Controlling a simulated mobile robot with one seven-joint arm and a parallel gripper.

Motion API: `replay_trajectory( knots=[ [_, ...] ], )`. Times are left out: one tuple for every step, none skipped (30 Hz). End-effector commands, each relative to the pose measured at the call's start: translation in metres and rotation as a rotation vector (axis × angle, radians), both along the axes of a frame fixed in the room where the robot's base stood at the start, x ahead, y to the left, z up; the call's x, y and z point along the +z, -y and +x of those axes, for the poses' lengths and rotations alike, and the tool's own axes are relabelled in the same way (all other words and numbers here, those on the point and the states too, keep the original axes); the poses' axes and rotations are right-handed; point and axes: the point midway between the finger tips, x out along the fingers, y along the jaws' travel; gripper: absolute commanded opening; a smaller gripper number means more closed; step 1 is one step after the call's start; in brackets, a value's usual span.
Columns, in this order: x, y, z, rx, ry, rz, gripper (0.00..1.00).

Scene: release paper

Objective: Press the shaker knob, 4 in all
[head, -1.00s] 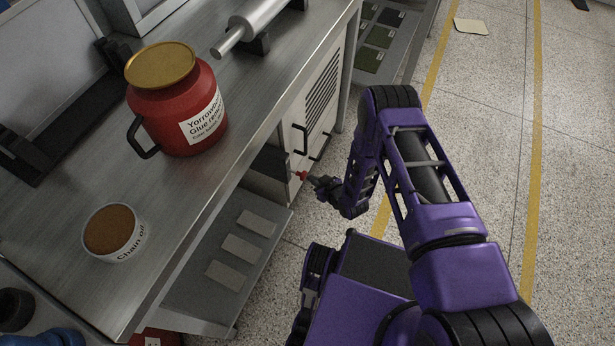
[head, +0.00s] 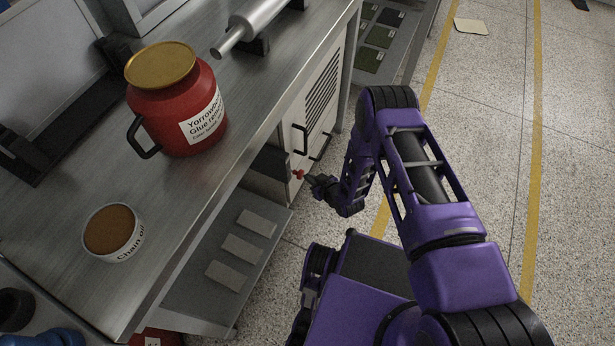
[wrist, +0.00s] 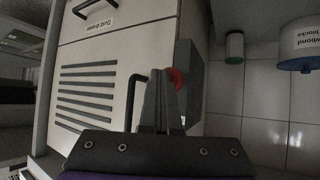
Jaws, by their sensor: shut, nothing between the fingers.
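The red knob (head: 299,174) sits low on the side of the workbench, near the cabinet's handles. In the wrist view the round red knob (wrist: 178,79) shows just beyond my fingertips and to their right, in front of a grey panel, partly covered by the fingers. My gripper (head: 309,179) is right by the knob in the head view. In the wrist view my gripper (wrist: 161,82) is shut with nothing in it and points toward the panel. I cannot tell whether the fingertips touch the knob.
A vented cabinet front (wrist: 88,95) with a dark bar handle (wrist: 133,92) stands close to the left of my fingers. The bench top holds a red glue pot (head: 172,100) and a chain oil tub (head: 112,231). A lower shelf (head: 190,295) juts out below.

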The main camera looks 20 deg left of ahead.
Motion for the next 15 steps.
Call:
replay_trajectory(
  knots=[
    [0.0014,-0.0027,0.0008,0.001,0.003,0.004,0.0],
    [0.0014,-0.0031,0.0009,0.001,0.003,0.004,0.0],
    [0.0014,-0.0036,0.0009,0.001,0.003,0.004,0.0],
    [0.0014,-0.004,0.001,0.001,0.003,0.004,0.0],
    [0.0014,-0.0043,0.001,0.001,0.004,0.005,0.0],
    [0.0015,-0.0049,0.0011,0.001,0.004,0.005,0.0],
    [0.0015,-0.0052,0.0011,0.001,0.004,0.005,0.0],
    [0.0015,-0.0056,0.0011,0.001,0.004,0.005,0.0],
    [0.0016,-0.0062,0.0012,0.001,0.004,0.005,0.0],
    [0.0016,-0.0066,0.0013,0.001,0.004,0.005,0.0],
    [0.0017,-0.0069,0.0013,0.001,0.004,0.005,0.0],
    [0.0017,-0.0074,0.0014,0.001,0.004,0.005,0.0],
    [0.0017,-0.0078,0.0014,0.001,0.004,0.005,0.0],
    [0.0017,-0.0082,0.0014,0.001,0.004,0.006,0.0],
    [0.0018,-0.0087,0.0014,0.001,0.004,0.006,0.0]
  ],
)
